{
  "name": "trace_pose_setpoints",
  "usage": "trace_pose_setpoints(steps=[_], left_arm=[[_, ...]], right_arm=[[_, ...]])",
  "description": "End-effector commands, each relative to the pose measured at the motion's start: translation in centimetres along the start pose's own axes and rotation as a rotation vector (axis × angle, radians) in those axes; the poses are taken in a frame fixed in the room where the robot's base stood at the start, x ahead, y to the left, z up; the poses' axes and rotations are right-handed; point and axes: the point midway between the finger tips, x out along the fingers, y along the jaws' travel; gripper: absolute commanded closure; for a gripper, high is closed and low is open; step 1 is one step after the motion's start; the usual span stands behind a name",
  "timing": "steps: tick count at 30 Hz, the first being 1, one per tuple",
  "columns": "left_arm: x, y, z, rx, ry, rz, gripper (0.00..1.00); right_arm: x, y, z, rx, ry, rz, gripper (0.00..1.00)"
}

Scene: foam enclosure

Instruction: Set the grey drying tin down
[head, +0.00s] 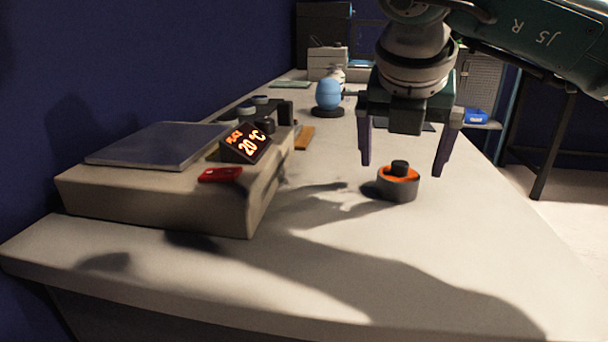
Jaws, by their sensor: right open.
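The grey drying tin (398,190) stands upright on the pale worktop (330,250). Its top is orange with a black knob in the middle. My right gripper (404,168) is open above and around the tin's top, with one finger to the left of it and one to the right. Both fingers look apart from the tin, and the fingertips are higher than its base. My left gripper is not in view.
A beige hot plate (160,205) with a grey top and a lit display reading 20 °C (245,144) stands at the left. A red item (220,175) lies on its front edge. A blue egg-shaped object (328,95) stands on a dark base farther back. The front worktop is clear.

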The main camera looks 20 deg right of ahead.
Motion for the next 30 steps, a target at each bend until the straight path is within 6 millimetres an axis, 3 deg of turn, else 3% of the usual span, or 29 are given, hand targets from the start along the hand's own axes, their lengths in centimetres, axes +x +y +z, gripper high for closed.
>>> trace_pose_setpoints(steps=[5,13,30], left_arm=[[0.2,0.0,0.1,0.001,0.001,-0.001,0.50],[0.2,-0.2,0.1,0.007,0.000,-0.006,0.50],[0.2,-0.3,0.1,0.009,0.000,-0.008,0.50]], right_arm=[[2.4,0.0,0.0,0.000,0.002,0.000,0.00],[2.7,0.1,0.1,-0.002,0.000,0.002,0.00],[2.6,0.1,0.1,-0.002,0.000,0.002,0.64]])
